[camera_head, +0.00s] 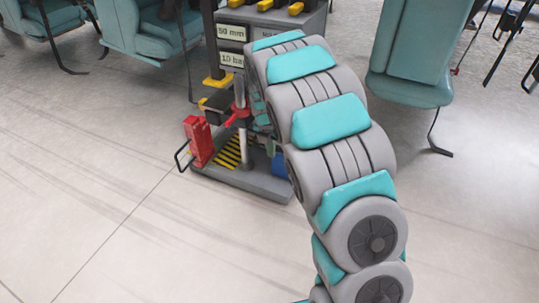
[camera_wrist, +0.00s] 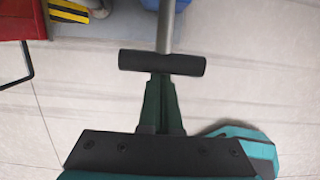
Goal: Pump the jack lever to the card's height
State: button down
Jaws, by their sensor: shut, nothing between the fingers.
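A white card reading "50 mm" (camera_head: 231,32) is on the grey cabinet in the head view, with a second label (camera_head: 231,60) below it, perhaps "10 bar". A red jack-like body (camera_head: 198,142) stands on a grey base below. In the wrist view, a grey metal rod (camera_wrist: 167,25) ends in a black crossbar grip (camera_wrist: 162,63), apparently the lever. My gripper (camera_wrist: 161,82) is shut, its green fingers pointing at the crossbar's middle. Its tips meet or pass behind the crossbar; contact is unclear. In the head view, my arm hides the lever and most of the gripper.
The grey base (camera_head: 262,186) carries a yellow-black striped area (camera_head: 230,150), an upright post and a red fitting (camera_head: 238,112). A blue object (camera_head: 279,165) is partly hidden by my arm. Teal seats (camera_head: 412,50) stand around. The floor at front left is clear.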

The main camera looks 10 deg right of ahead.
jog(key=shift+w+d+r+p, duration=0.25)
jog(key=shift+w+r+p, duration=0.1)
jog(key=shift+r+p, duration=0.45)
jog(key=shift+f, duration=0.1)
